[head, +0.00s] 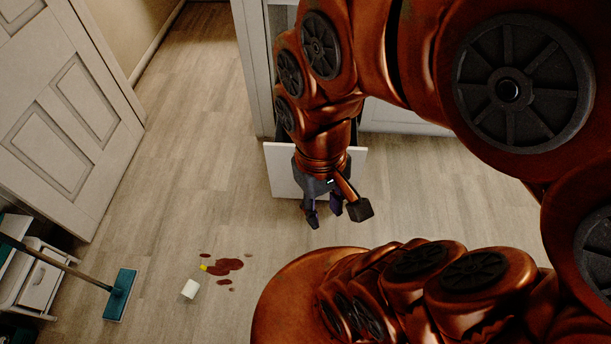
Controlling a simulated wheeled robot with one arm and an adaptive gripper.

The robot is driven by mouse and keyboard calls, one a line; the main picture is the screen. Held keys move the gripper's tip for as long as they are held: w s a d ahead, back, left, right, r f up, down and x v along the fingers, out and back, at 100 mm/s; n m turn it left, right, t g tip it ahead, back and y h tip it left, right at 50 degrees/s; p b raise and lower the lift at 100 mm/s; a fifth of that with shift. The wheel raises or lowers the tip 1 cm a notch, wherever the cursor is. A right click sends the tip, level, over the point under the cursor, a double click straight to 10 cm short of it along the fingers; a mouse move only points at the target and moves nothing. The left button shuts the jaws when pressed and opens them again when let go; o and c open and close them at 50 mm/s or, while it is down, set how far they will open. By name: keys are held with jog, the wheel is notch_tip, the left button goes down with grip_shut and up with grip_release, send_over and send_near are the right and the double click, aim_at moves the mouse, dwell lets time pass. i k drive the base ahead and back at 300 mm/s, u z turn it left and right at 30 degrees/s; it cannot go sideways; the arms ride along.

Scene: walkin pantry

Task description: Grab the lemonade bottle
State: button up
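My gripper (323,211) is in the middle of the head view, pointing down in front of a white panel (281,172). Its two dark fingers look spread apart, and I see nothing held between them. I cannot make out a lemonade bottle in this view. My own arm covers much of the right side and could hide it.
A red-brown spill (226,265) lies on the wooden floor, with a small yellow item (203,268) and a white cylinder (190,289) beside it. A teal mop (120,294) and a small white cabinet (41,285) are at left, below a white door (70,110). The floor at upper left is clear.

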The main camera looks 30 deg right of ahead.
aim_at(193, 284)
jog(key=u, duration=1.25)
jog(key=k, duration=0.55)
jog(key=z, duration=0.1)
jog(key=i, duration=1.05)
jog(key=u, duration=0.85)
